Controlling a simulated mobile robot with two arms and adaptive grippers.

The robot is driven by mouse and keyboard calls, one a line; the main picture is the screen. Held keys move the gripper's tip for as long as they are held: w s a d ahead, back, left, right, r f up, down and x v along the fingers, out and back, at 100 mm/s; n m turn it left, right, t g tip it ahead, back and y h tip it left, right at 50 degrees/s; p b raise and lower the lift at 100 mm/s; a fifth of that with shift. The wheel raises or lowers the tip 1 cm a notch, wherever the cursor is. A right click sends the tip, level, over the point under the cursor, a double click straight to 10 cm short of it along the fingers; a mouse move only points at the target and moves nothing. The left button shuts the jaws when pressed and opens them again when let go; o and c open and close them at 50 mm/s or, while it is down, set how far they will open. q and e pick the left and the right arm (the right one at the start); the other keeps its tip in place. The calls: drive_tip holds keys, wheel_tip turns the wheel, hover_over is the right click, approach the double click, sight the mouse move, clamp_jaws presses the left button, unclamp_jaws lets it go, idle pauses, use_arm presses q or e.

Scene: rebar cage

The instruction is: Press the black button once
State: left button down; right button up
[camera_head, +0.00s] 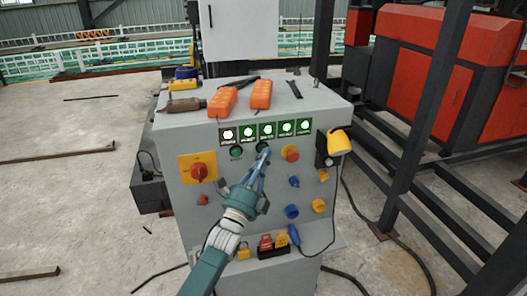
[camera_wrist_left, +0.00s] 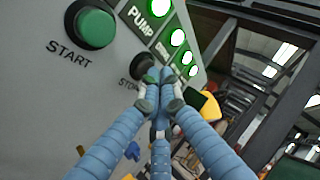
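The black button (camera_head: 261,147) is on the front of the grey control cabinet (camera_head: 225,225), below the row of green lit labels. In the left wrist view the black button (camera_wrist_left: 142,66) is a dark round knob, partly covered by my fingertips, with partly hidden lettering starting "STO". My left gripper (camera_head: 264,152) reaches up to it from below, its blue fingers drawn together and empty. In the left wrist view the left gripper (camera_wrist_left: 158,88) has its fingertips meeting in front of the button's lower right; I cannot tell whether they touch it. My right gripper is not in view.
A green START button (camera_wrist_left: 95,27) is just left of the black one. A red rotary switch (camera_head: 199,171), an orange-red knob (camera_head: 290,153) and blue knobs (camera_head: 292,211) share the panel. Orange pendants (camera_head: 222,101) lie on top. A yellow device (camera_head: 339,141) sticks out at right.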

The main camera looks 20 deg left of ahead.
use_arm(q)
drive_tip(key=shift+w+a, duration=0.25)
drive_tip(key=shift+w, duration=0.05)
drive_tip(key=shift+s+d+r, duration=0.1)
idle(0.5)
drive_tip(key=shift+s+d+p, duration=0.4)
drive_tip(key=shift+s+d, duration=0.2)
drive_tip(key=shift+s, duration=0.3)
drive_tip(key=s+d, duration=0.1)
drive_tip(key=s+d+p, duration=0.1)
drive_tip(key=s+p, duration=0.1)
drive_tip(key=s, duration=0.1)
drive_tip(key=shift+s+d, duration=0.1)
drive_tip(key=shift+d, duration=0.3)
idle(0.4)
